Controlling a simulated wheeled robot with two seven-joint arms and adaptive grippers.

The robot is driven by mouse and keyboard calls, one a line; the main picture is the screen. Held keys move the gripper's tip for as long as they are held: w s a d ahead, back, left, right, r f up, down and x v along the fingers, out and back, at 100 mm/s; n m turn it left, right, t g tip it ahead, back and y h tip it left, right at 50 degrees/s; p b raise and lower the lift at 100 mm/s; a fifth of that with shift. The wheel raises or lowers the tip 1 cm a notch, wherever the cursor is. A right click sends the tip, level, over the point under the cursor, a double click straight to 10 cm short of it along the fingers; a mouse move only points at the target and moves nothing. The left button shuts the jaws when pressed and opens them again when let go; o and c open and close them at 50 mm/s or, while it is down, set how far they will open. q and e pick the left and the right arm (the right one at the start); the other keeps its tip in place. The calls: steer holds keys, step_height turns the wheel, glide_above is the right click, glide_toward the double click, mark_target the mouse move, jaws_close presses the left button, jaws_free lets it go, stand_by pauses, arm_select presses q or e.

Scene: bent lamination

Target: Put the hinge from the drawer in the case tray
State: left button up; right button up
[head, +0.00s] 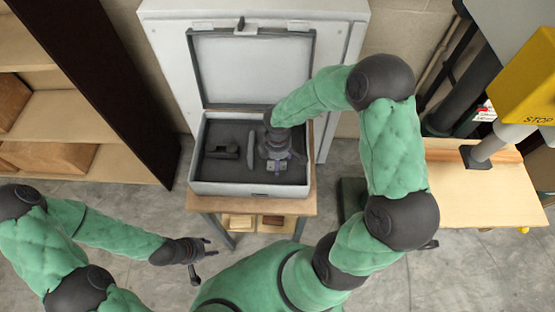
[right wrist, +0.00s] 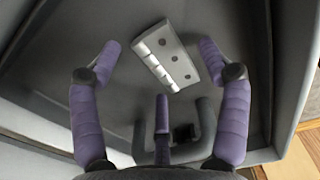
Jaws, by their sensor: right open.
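A silver hinge (right wrist: 165,55) with holes in its plate lies on a dark grey surface in the right wrist view. My right gripper (right wrist: 160,65) is open, its purple fingers apart on either side of the hinge and not closed on it. In the head view my right gripper (head: 278,155) reaches down into the open grey case (head: 205,188), over the right part of its dark tray (head: 235,172). The gripper hides much of that part. My left gripper (head: 202,258) is open and empty, low in front of the case. No drawer is clearly visible.
The case's raised lid (head: 253,72) stands behind the tray. A dark part (head: 222,150) and a grey bar (head: 250,145) lie in the tray's left and middle. A wooden shelf (head: 80,120) stands left, a wooden bench (head: 470,195) right.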

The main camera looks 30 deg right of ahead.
step_height(320, 180, up, 12)
steer(key=p, duration=0.2)
stand_by(0.5)
